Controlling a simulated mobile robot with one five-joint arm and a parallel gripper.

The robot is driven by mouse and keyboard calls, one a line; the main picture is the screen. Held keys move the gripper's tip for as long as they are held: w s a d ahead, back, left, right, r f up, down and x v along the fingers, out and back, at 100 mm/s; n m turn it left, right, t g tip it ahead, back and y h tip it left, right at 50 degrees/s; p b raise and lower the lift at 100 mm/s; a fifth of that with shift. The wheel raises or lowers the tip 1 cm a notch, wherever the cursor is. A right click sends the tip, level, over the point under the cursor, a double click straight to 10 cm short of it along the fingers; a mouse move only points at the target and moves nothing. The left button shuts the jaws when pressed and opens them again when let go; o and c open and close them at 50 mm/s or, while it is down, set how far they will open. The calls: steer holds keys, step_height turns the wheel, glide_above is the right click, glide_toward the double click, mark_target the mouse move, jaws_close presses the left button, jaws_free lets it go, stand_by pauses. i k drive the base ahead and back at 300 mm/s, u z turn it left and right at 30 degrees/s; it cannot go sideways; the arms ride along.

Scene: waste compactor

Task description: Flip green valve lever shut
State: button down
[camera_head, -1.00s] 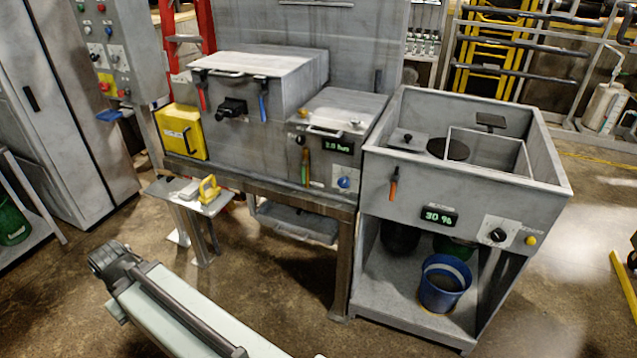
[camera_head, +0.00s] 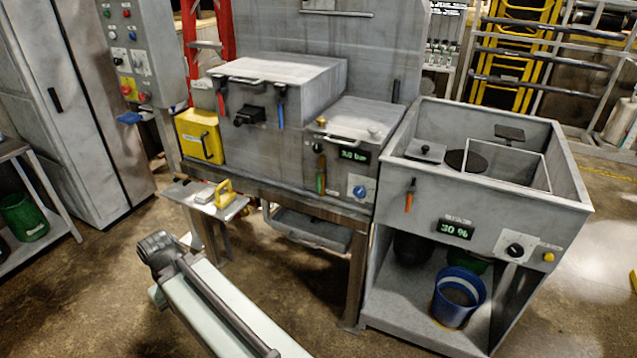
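The green valve lever (camera_head: 321,182) hangs about vertical on the front of the smaller grey box (camera_head: 345,140), left of a blue knob (camera_head: 360,192) and a lit display (camera_head: 355,156). No gripper fingers show.
The larger box (camera_head: 300,75) has a red lever (camera_head: 221,98) and a blue lever (camera_head: 280,112). A small stand (camera_head: 180,190) with a yellow-handled item (camera_head: 224,193) is at front left. The sink unit (camera_head: 480,215) has an orange lever (camera_head: 409,198). Floor in front is open.

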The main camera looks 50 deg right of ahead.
mark_target(320, 173)
steer(key=z, duration=0.1)
steer(key=i, duration=1)
steer(key=u, duration=0.05)
